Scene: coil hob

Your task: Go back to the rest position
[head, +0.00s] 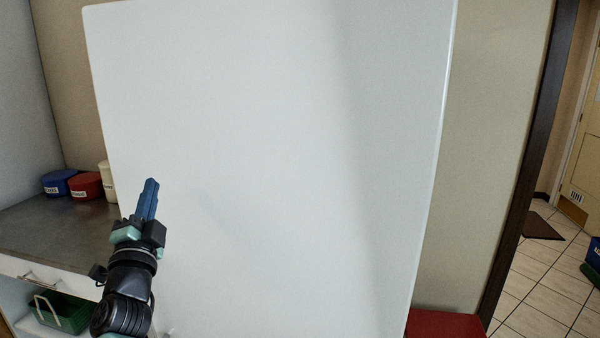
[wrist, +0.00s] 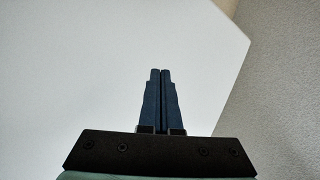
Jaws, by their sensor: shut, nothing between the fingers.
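My gripper (head: 151,184) is in the left part of the head view, raised and pointing up, in front of a large white panel (head: 270,150). Its two blue fingers are shut together with nothing between them. In the wrist view the fingers (wrist: 161,72) stand side by side against the same white panel (wrist: 70,70). I cannot tell the exact gap between the fingertips and the panel.
A counter (head: 60,225) on the left carries a blue container (head: 58,183), a red container (head: 86,186) and a cream one (head: 108,180). A green basket (head: 62,313) sits below. A red surface (head: 445,324) is at lower right. Tiled floor (head: 540,280) shows beyond the doorway.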

